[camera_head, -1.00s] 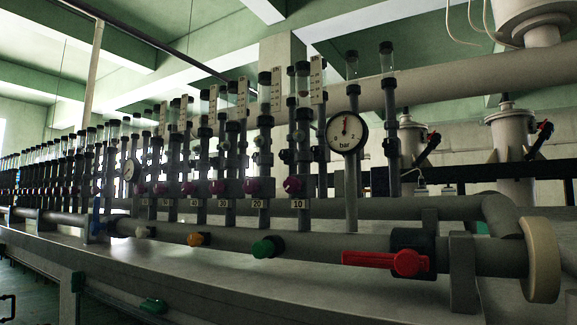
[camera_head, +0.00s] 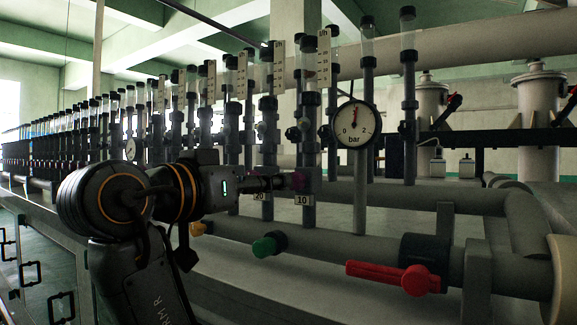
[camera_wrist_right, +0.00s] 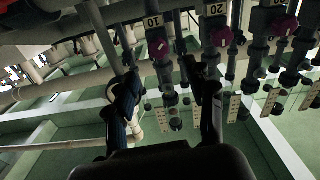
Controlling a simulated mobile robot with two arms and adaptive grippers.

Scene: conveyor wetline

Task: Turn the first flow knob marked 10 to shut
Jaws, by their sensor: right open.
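The purple flow knob marked 10 (camera_head: 300,180) sits on the nearest flow tube, above its white label "10" (camera_head: 304,199). In the right wrist view, which is upside down, the same knob (camera_wrist_right: 160,47) lies ahead of the gap between the fingers. My right gripper (camera_head: 281,183) reaches in from the left in the head view, its tips close to the knob. In the wrist view its fingers (camera_wrist_right: 165,76) are apart with nothing held. Contact with the knob cannot be told. My left gripper is not in view.
The knob marked 20 (camera_wrist_right: 220,36) is beside it. A pressure gauge (camera_head: 355,124) stands right of the tube. Below are a green valve handle (camera_head: 264,247) and a red one (camera_head: 393,276) on a grey pipe. More flow tubes line the left, partly hidden by my arm.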

